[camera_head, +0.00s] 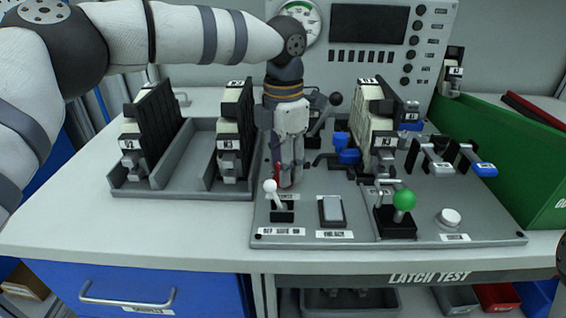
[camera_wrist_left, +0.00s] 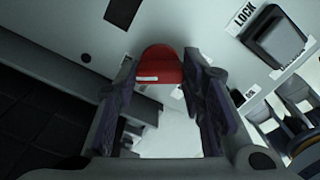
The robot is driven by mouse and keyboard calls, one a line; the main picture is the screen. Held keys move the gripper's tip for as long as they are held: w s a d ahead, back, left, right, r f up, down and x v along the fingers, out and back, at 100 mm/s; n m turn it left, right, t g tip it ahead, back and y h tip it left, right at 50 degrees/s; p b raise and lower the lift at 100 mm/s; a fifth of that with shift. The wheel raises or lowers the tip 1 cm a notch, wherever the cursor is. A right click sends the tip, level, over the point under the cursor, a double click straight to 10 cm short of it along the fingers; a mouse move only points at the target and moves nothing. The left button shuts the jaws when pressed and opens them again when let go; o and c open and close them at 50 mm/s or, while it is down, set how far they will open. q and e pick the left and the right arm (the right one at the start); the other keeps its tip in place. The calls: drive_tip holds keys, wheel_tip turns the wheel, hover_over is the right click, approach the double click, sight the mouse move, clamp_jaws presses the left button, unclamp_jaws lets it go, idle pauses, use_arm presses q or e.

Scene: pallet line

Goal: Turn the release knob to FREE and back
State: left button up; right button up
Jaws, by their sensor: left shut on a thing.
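The release knob is red with a short white mark on its face; it sits between my left fingertips in the left wrist view (camera_wrist_left: 160,62). In the head view only a red sliver (camera_head: 277,172) shows beside my left gripper (camera_head: 287,180), which points down at the grey panel (camera_head: 345,205). My left gripper is shut on the knob, one finger on each side. A LOCK label (camera_wrist_left: 245,13) shows on the panel in the left wrist view. No FREE label can be made out. My right gripper is not in view.
Just in front of my left gripper stands a white-balled toggle lever (camera_head: 270,187). A rocker switch (camera_head: 332,210), a green-balled lever (camera_head: 404,200) and a white button (camera_head: 449,217) lie along the front. Latch modules (camera_head: 230,135) stand in a rack at left; a green bin (camera_head: 500,150) bounds the right.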

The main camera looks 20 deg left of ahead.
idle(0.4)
use_arm(q)
drive_tip(key=o, duration=1.1)
drive_tip(key=shift+o, duration=0.2)
wheel_tip(320, 180, up, 12)
